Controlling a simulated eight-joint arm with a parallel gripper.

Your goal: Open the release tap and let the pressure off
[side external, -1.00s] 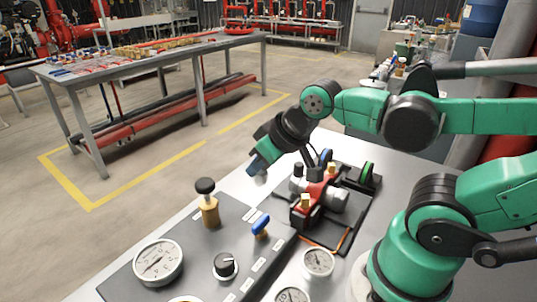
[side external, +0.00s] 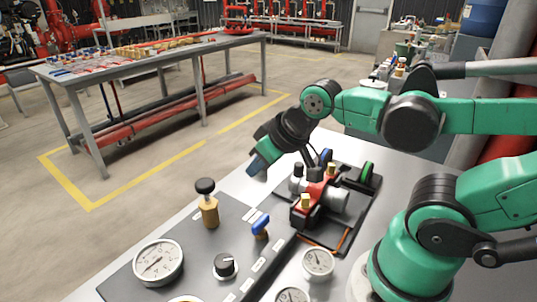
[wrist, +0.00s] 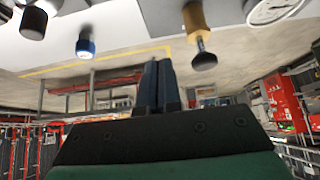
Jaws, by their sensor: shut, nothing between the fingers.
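A small tap with a blue handle (side external: 261,222) stands on the dark panel (side external: 190,250). A brass fitting with a black round knob (side external: 207,206) stands to its left; it also shows in the wrist view (wrist: 196,22). I cannot tell from a label which one is the release tap. My gripper (side external: 258,168) hangs above and beyond the panel's far side, apart from both. In the wrist view my gripper (wrist: 157,70) has its two dark blue fingers together, with nothing between them.
A large gauge (side external: 158,262), a black dial (side external: 224,265) and smaller gauges (side external: 318,262) are on or beside the panel. A red and grey pump (side external: 320,197) stands on a black base to the right of the taps. The air left of my gripper is clear.

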